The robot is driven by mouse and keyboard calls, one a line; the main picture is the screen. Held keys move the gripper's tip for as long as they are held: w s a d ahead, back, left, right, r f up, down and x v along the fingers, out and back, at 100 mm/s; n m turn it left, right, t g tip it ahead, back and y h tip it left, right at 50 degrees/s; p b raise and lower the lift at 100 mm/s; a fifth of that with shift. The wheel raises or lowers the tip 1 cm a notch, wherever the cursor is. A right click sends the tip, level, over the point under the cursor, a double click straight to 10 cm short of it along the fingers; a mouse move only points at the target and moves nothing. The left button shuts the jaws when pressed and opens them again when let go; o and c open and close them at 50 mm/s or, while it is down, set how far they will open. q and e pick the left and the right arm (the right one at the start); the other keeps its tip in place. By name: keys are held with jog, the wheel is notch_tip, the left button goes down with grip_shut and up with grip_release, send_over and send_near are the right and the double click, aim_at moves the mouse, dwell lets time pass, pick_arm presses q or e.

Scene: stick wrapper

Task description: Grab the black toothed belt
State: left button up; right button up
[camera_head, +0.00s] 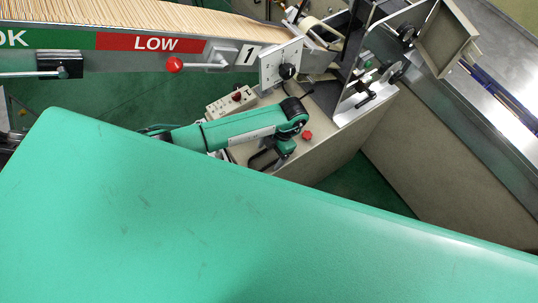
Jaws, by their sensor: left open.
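My left arm reaches in from the left over the machine's beige cabinet. My left gripper (266,158) hangs below its end, small and partly hidden by the large green surface in front. The gripper is open, with nothing visible between its fingers. I cannot clearly pick out the black toothed belt. A tall black upright part (351,48) stands on the machine to the upper right of the gripper, but I see no teeth on it. My right gripper is not in view.
A stick hopper (160,17) with OK and LOW labels crosses the top left. A red knob (175,65), a switch box (231,102) and a metal bracket (372,97) stand near the arm. A steel conveyor (465,100) runs along the right.

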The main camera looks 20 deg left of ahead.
pick_arm(q)
jog(key=shift+f, duration=0.2)
jog(key=c, duration=1.1)
jog(key=shift+r, duration=0.15)
